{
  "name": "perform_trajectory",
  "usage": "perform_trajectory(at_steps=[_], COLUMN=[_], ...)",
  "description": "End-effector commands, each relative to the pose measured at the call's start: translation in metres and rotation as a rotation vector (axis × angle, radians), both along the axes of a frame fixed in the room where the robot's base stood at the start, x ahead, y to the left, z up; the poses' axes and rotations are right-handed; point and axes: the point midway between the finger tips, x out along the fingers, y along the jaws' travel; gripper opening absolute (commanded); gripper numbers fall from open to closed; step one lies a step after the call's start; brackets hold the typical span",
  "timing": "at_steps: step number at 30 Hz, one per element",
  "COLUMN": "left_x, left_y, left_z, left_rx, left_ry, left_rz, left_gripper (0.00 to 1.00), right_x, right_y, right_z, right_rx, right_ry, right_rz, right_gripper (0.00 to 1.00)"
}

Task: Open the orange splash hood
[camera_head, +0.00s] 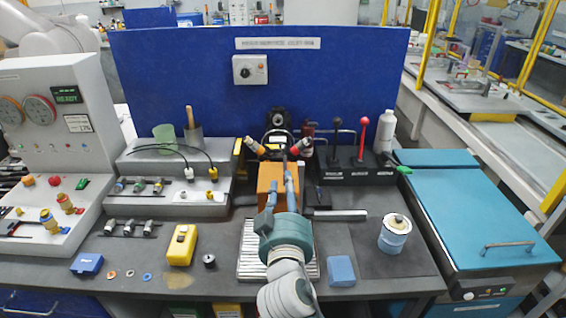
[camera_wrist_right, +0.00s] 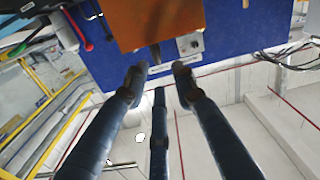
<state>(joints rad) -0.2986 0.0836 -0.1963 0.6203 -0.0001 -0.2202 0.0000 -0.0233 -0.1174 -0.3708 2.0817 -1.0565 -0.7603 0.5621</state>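The orange splash hood (camera_head: 266,174) stands at the middle of the bench, behind a ribbed metal plate (camera_head: 248,252). It looks closed, but my right arm hides much of its front. In the right wrist view the hood (camera_wrist_right: 165,18) fills the top middle, with a small dark tab (camera_wrist_right: 155,52) at its lower edge. My right gripper (camera_head: 281,182) is at the hood's front. Its fingers (camera_wrist_right: 158,76) are spread apart with nothing between them, and the tab lies just beyond the gap. I cannot tell whether a finger touches the hood. My left gripper is not in view.
A yellow device (camera_head: 181,245) and a blue box (camera_head: 87,264) lie left of my arm. A blue block (camera_head: 341,270) and a white-blue can (camera_head: 395,233) stand to the right. Behind the hood are red-capped connectors (camera_head: 305,145), a red-knobbed lever (camera_head: 362,135) and a blue panel (camera_head: 350,75).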

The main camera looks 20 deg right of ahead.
Motion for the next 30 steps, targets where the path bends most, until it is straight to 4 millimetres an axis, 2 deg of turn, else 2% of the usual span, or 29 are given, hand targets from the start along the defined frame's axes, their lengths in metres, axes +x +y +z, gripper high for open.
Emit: perform_trajectory(at_steps=[9, 15, 21, 28, 30], left_x=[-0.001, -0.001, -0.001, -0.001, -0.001], left_y=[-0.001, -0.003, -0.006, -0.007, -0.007], left_z=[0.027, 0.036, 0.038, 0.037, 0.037], left_rx=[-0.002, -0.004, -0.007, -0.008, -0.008], left_ry=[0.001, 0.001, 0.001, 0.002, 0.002], left_rz=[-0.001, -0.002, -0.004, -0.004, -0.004], left_gripper=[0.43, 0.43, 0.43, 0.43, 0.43], right_x=[0.057, 0.084, 0.094, 0.094, 0.094], right_y=[-0.017, -0.025, -0.028, -0.028, -0.028], right_z=[0.004, 0.001, -0.001, -0.001, -0.001], right_rx=[-0.003, -0.002, 0.000, 0.000, 0.000], right_ry=[0.003, 0.004, 0.005, 0.005, 0.005], right_rz=[-0.001, -0.002, -0.001, -0.001, -0.001], right_gripper=[0.26, 0.26, 0.26, 0.26, 0.14])
